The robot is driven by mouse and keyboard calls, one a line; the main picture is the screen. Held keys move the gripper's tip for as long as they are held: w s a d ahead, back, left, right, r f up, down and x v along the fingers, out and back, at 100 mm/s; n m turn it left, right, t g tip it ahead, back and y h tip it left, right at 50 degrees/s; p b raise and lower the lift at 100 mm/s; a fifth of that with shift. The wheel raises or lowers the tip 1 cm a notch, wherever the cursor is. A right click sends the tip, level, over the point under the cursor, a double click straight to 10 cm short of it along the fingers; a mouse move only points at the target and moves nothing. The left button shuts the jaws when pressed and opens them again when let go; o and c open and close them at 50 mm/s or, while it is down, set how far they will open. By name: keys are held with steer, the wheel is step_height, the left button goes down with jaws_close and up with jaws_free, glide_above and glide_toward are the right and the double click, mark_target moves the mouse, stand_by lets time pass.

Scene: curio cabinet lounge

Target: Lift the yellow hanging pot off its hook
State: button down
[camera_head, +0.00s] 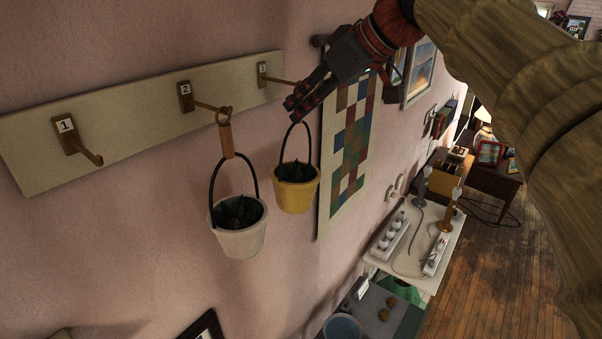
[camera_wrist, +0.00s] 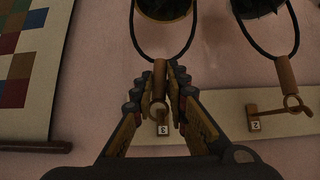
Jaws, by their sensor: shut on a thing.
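The yellow pot (camera_head: 295,190) hangs by its dark wire handle below my gripper (camera_head: 292,108); its rim also shows at the top of the wrist view (camera_wrist: 165,17). My gripper (camera_wrist: 160,80) is shut on the wooden grip (camera_wrist: 159,70) of that pot's handle. A ring at the grip's end lies close to hook 3 (camera_head: 285,81), which is partly hidden by my fingers in the wrist view. I cannot tell whether the ring is still around the hook.
The white pot (camera_head: 238,228) hangs from hook 2 (camera_head: 205,104), just left of the yellow pot. Hook 1 (camera_head: 85,148) is empty on the pale board (camera_head: 135,105). A patchwork hanging (camera_head: 350,140) is close on the right. A table with power strips (camera_head: 395,235) stands lower right.

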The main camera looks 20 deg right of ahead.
steer(key=shift+r, duration=0.3)
steer(key=shift+r+p, duration=0.3)
steer(key=shift+r, duration=0.05)
steer(key=shift+s+d, duration=0.1)
steer(key=shift+s, duration=0.1)
steer(key=shift+s+d+b, duration=0.65)
steer(key=shift+s+d, duration=0.15)
steer(key=shift+s, duration=0.3)
steer(key=shift+s+d, duration=0.2)
steer(key=shift+s, duration=0.05)
steer(key=shift+s+d+b, duration=0.3)
steer(key=shift+s+d, duration=0.25)
steer(key=shift+s, duration=0.25)
steer(key=shift+s+d+b, duration=0.25)
steer(key=shift+s+d, duration=0.3)
steer(key=shift+s, duration=0.2)
steer(key=shift+s+d+b, duration=0.3)
steer(key=shift+s+d, duration=0.25)
steer(key=shift+s, duration=0.25)
